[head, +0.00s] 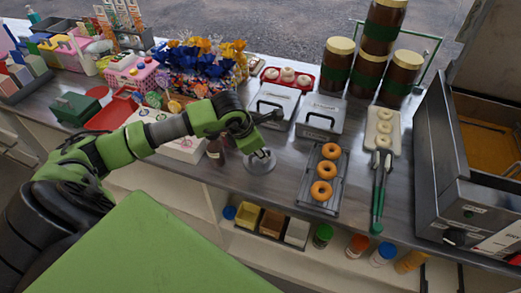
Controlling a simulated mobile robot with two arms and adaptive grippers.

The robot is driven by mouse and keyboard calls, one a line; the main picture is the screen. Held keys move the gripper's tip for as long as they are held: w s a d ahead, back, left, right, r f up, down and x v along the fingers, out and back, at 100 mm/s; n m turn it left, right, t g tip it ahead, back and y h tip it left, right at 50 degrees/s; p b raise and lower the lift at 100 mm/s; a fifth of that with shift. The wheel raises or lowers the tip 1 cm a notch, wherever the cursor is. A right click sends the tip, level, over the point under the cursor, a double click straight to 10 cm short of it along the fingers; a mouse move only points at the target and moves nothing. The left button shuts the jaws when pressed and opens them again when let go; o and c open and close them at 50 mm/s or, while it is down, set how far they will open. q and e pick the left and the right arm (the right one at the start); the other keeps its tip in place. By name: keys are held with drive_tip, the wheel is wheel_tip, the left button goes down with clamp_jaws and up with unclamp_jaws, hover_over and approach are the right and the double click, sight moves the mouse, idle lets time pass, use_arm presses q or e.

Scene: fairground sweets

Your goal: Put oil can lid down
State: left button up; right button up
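A round grey lid-like disc (260,165) is near the front edge of the metal counter, with a small pale part on top. It looks like the lid, but I cannot tell for sure. My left gripper (262,146) is just above it. The fingers are small and dark here, so I cannot tell whether they touch the disc or are open or shut. A dark brown bottle (215,153) stands just left of it, partly behind my arm. No oil can is clearly recognisable. My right gripper is not in view.
A rack with several doughnuts (321,171) lies to the right. Green-handled tongs (378,195) lie beside it. Two metal lidded containers (321,116) stand behind. A fryer-like metal box (434,170) is at far right. A shelf below holds jars and boxes (272,222).

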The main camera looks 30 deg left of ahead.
use_arm(q)
drive_tip(key=b+v, duration=0.2)
drive_tip(key=v, duration=1)
